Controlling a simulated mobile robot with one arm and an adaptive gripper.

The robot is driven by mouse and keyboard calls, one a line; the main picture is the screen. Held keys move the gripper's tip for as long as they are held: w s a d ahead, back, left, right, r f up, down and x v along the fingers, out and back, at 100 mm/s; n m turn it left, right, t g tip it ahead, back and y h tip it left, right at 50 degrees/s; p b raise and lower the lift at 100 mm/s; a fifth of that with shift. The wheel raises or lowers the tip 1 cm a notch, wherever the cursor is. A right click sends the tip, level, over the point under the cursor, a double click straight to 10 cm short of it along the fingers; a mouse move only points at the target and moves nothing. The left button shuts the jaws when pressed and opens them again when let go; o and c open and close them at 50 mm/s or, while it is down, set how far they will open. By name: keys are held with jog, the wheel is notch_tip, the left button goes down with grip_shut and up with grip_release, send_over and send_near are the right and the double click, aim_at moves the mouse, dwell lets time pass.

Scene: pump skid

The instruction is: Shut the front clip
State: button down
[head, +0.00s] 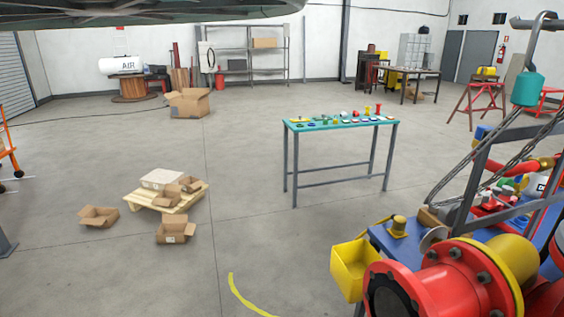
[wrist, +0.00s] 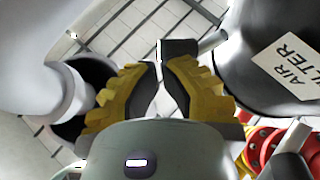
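In the wrist view, my gripper (wrist: 160,84) has two yellow ribbed fingers with dark pads. A dark block (wrist: 178,47) on a grey bar (wrist: 212,41) lies just beyond the right fingertip. The bar reaches toward a dark canister (wrist: 262,70) labelled "AIR FILTER" at the right. I cannot identify the front clip for certain or tell its state. My gripper is not visible in the head view.
In the head view, the pump skid with its red flange (head: 440,285) and yellow bin (head: 353,268) fills the lower right. A teal-topped table (head: 340,124) with small parts stands mid-floor. A pallet (head: 167,198) with boxes is at left. Open floor lies between.

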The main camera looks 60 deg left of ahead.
jog(key=shift+w+r+n+t+y, duration=0.1)
jog(key=shift+r+n+t+y, duration=0.2)
jog(key=shift+n+t, duration=0.4)
jog(key=shift+r+n+t+y, duration=0.15)
jog(key=shift+n+t+y, duration=0.25)
jog(key=shift+n, duration=0.5)
jog(key=shift+w+a+r+n+t+y+p, duration=0.1)
jog(key=shift+w+r+n+t+y, duration=0.1)
jog(key=shift+n+t+y, duration=0.5)
jog(key=shift+w+a+r+n+t+y+p, duration=0.15)
jog(key=shift+n+y, duration=0.15)
jog(key=shift+n, duration=0.75)
jog(key=shift+w+r+n+t+y+p, duration=0.1)
jog(key=shift+r+n+t+y, duration=0.1)
jog(key=shift+n+t+y, duration=0.5)
jog(key=shift+g, duration=0.25)
